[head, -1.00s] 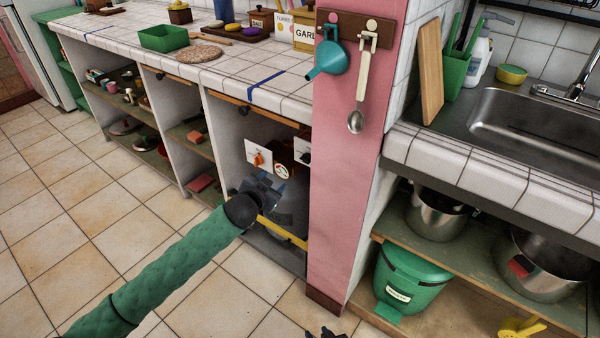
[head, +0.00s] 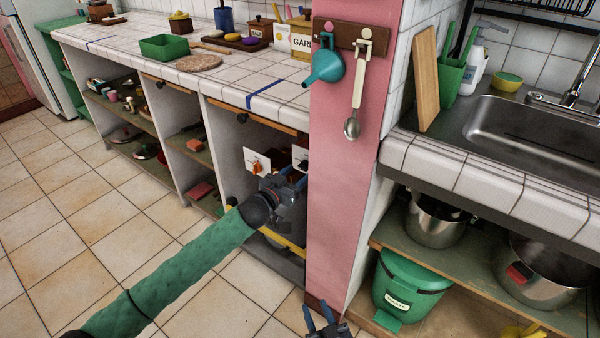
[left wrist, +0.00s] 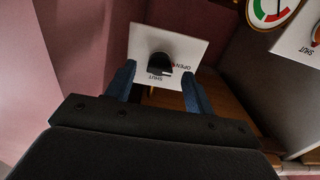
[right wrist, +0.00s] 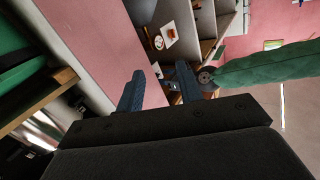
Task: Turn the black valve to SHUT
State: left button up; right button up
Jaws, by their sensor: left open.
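The black valve (left wrist: 160,64) is a dark round knob on a white plate (left wrist: 185,47) in the left wrist view. The plate reads OPEN and SHUT, upside down in this view; I cannot tell clearly where the knob points. My left gripper (left wrist: 158,88) is open, its blue fingers on either side of the knob in this view, with no clear contact. In the head view my left gripper (head: 289,183) is inside the shelf bay and hides most of that plate (head: 301,158). My right gripper (right wrist: 161,87) is open and empty, low by the pink pillar (head: 325,322).
A second white plate with an orange valve (head: 257,167) is left of my left gripper. A round gauge (left wrist: 270,8) sits between the plates. The pink pillar (head: 343,200) closes the bay's right side, and a yellow bar (head: 280,241) crosses below.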

aim_at(305, 166)
pick_arm(q)
jog(key=shift+x, duration=1.3)
pick_arm(e)
jog(key=shift+w+r+t, duration=0.15)
jog(key=shift+r+t, duration=0.1)
jog(key=shift+r, duration=0.4)
jog(key=shift+w+r+t, duration=0.1)
jog(key=shift+r+t, duration=0.15)
jog(key=shift+r, duration=0.4)
pick_arm(q)
jog(key=shift+c, duration=0.2)
